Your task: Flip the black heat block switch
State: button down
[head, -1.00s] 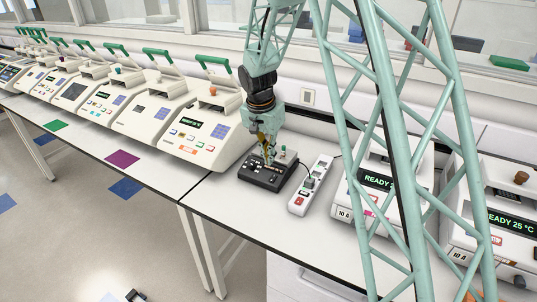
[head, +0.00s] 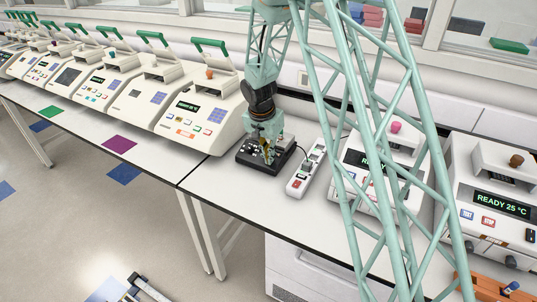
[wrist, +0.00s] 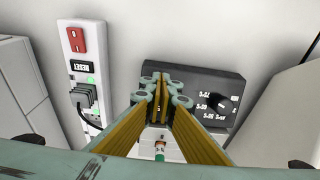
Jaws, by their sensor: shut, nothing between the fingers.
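The black heat block (head: 250,160) sits on the white bench beside a white power strip. In the wrist view the block (wrist: 190,75) shows a round black dial and white markings on its panel. My gripper (head: 268,157) points down over the block in the head view. In the wrist view my gripper (wrist: 162,82) is shut and empty, with its fingertips over the left part of the block. The fingers cover part of the panel. I cannot make out the block's switch, nor whether the fingertips touch the block.
The power strip (head: 305,172) stands just right of the block; its red switch (wrist: 77,40) and a plugged-in cable show in the wrist view. A white thermal cycler (head: 200,117) stands to the left, and others (head: 490,190) to the right. Bench in front of the block is clear.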

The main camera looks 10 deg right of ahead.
jog(key=shift+f, duration=0.35)
jog(key=shift+f+b, duration=0.45)
jog(key=shift+b, duration=0.5)
